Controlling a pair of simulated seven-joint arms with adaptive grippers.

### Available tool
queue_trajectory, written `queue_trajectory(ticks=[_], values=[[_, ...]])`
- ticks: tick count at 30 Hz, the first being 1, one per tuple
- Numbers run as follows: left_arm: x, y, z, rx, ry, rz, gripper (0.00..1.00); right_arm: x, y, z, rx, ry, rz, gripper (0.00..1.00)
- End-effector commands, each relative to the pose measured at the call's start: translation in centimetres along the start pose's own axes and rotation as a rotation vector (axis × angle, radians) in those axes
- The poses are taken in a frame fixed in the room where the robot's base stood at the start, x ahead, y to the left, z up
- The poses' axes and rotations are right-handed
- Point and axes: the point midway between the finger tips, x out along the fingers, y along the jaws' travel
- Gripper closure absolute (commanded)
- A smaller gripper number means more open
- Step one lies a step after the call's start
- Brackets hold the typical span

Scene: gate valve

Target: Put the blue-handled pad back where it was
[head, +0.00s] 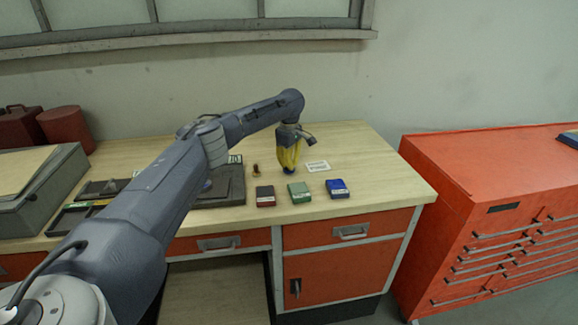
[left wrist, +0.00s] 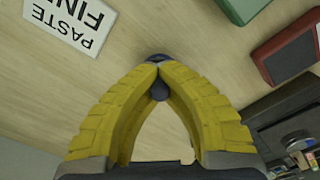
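My left gripper (head: 288,170) points down over the bench, its yellow fingers drawn together. In the left wrist view its fingertips (left wrist: 158,68) close around a small dark blue-grey rounded piece (left wrist: 159,89), which looks like the handle of the blue-handled pad. In the head view a bit of dark blue (head: 289,172) shows at the tips, at or just above the bench top. The pad's underside is hidden. A label reading PASTE FINE (left wrist: 72,22) lies beside the gripper; it also shows in the head view (head: 318,166). My right gripper is not in view.
Red (head: 265,196), green (head: 299,192) and blue (head: 338,188) boxes line the bench's front. A small amber-and-dark piece (head: 255,170) stands left of the gripper. A dark grey block (head: 233,189) lies farther left, partly behind my arm. The bench's right end is clear.

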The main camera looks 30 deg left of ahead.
Motion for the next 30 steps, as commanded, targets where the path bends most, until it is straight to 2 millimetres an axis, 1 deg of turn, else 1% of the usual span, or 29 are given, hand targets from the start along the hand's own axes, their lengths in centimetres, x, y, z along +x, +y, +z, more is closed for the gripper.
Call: queue_trajectory(ticks=[3, 14, 21, 30], values=[[0.49, 0.04, -0.02, 0.001, 0.0, 0.002, 1.0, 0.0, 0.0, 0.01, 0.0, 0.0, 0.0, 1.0], [0.83, 0.02, -0.02, 0.0, 0.001, 0.001, 1.0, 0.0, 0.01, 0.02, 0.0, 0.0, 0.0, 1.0], [0.79, 0.02, -0.02, 0.0, 0.001, 0.001, 0.73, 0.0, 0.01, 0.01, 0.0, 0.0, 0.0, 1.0], [0.58, 0.04, -0.02, 0.001, 0.001, 0.002, 0.73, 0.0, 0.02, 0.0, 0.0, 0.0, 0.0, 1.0]])
